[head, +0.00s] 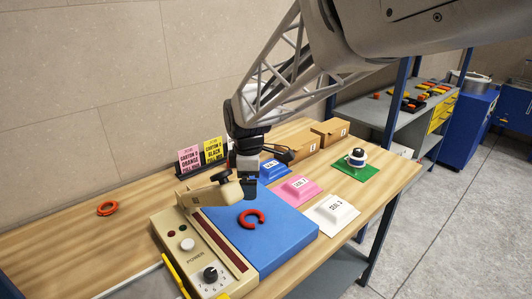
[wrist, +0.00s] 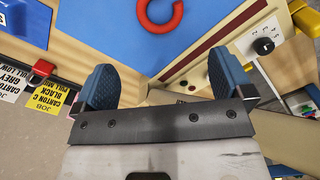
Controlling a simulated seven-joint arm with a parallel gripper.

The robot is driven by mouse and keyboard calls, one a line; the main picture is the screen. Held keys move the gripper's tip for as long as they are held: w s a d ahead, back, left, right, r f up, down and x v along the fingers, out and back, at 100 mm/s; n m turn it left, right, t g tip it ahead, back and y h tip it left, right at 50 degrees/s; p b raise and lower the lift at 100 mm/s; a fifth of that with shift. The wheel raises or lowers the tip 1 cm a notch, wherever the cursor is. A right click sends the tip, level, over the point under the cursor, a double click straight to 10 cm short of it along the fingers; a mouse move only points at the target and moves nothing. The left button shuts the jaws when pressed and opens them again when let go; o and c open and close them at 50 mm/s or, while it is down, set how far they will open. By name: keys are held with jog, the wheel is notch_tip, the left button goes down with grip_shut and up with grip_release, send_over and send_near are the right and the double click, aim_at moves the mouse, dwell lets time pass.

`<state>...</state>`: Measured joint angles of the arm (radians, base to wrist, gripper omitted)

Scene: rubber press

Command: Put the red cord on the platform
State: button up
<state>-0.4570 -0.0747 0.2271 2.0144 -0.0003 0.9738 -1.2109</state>
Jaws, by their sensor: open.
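A red C-shaped cord (head: 251,219) lies flat on the blue platform (head: 285,245) of the press, toward its left side in the head view. It also shows at the top edge of the wrist view (wrist: 158,24), partly cut off, on the blue surface (wrist: 100,30). My gripper (head: 248,188) is above the back-left part of the platform, behind the cord in the head view. A closed orange-red ring (head: 107,208) lies on the wooden table at the left.
The press's beige arm (head: 215,193) and control panel (head: 205,265) with knobs stand left of the platform. Blue, pink (head: 297,189) and white labelled pads (head: 332,212) lie to the right. Cardboard boxes (head: 329,132), a card rack and a green base (head: 356,170) stand farther back.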

dwell(0.5)
jog(key=s+d+r+m+t, duration=0.1)
jog(key=s+d+r+m, duration=0.3)
jog(key=d, duration=0.5)
jog(key=s+d+r+m, duration=0.1)
jog(key=s+d+m, duration=0.4)
jog(key=s+d, duration=0.25)
jog(key=s+d+f+m+t, duration=0.1)
jog(key=s+d+m, duration=0.9)
jog(key=s, duration=0.4)
jog(key=shift+s+d+t, duration=0.25)
jog(key=shift+d+t, duration=0.05)
jog(key=shift+d, duration=0.3)
